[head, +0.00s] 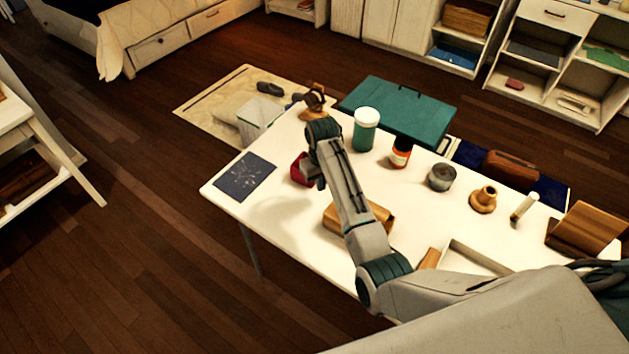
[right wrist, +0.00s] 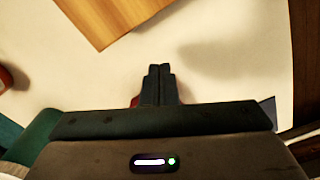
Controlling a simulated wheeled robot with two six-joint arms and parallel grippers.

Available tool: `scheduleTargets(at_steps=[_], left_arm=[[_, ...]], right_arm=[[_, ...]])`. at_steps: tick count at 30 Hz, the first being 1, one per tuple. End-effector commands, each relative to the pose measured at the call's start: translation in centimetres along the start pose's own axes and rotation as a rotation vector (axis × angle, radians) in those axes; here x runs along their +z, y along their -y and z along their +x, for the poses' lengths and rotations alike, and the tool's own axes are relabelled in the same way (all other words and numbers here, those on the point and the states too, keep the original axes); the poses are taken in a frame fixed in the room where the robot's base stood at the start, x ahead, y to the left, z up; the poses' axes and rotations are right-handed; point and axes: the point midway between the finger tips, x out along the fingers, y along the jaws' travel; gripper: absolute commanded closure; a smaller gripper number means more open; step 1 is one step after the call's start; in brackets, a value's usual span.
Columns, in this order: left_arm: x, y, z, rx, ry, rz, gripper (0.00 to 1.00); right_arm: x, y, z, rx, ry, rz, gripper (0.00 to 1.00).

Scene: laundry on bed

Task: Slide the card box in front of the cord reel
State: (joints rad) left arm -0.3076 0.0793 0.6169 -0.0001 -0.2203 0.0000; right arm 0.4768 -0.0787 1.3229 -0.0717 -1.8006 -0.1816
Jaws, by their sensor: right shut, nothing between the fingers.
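A small red box (head: 300,168), which I take for the card box, sits near the left end of the white table, partly hidden by my right arm. My right gripper (head: 313,180) is low beside it, mostly hidden by the wrist. In the right wrist view the fingers (right wrist: 158,84) are shut and empty, and slivers of red (right wrist: 134,101) show behind them; contact is unclear. A brown rounded thing (head: 316,97) at the far edge may be the cord reel; a wooden spool shape (head: 483,199) stands farther right. My left gripper is out of view.
A wooden block (head: 380,215) lies nearby, also in the right wrist view (right wrist: 105,20). A dark patterned sheet (head: 245,176) lies left. The table's front left is clear.

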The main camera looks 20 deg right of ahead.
Motion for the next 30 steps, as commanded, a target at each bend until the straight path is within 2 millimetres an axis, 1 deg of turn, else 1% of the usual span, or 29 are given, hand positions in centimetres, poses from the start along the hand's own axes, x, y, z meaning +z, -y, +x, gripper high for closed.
scheduleTargets(at_steps=[1, 3, 7, 9, 12, 15, 21, 27, 30], left_arm=[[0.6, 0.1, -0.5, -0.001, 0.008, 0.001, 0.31], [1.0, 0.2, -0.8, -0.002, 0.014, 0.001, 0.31], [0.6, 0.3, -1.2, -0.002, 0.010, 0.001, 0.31], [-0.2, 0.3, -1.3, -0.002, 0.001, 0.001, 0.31], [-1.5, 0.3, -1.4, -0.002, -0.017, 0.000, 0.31], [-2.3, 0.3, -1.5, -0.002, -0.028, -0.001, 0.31], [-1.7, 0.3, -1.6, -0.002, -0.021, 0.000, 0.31], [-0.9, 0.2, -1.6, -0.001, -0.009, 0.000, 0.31], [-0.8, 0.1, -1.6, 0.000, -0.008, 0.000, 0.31]], right_arm=[[0.1, 0.0, 1.0, 0.000, 0.005, 0.000, 1.00], [0.2, 0.0, 2.6, 0.000, 0.007, 0.000, 1.00], [0.2, -0.1, 5.5, 0.000, 0.006, 0.000, 1.00], [-1.3, -0.1, 5.0, 0.001, -0.001, -0.001, 1.00], [-2.3, 0.0, 5.1, 0.000, 0.000, -0.001, 1.00], [-3.1, 0.0, 5.1, 0.000, 0.000, 0.000, 1.00], [-3.9, 0.0, 5.2, 0.000, 0.000, 0.000, 1.00], [-4.0, 0.0, 5.2, 0.000, 0.000, 0.001, 1.00], [-4.0, 0.0, 5.2, 0.000, 0.000, 0.000, 1.00]])
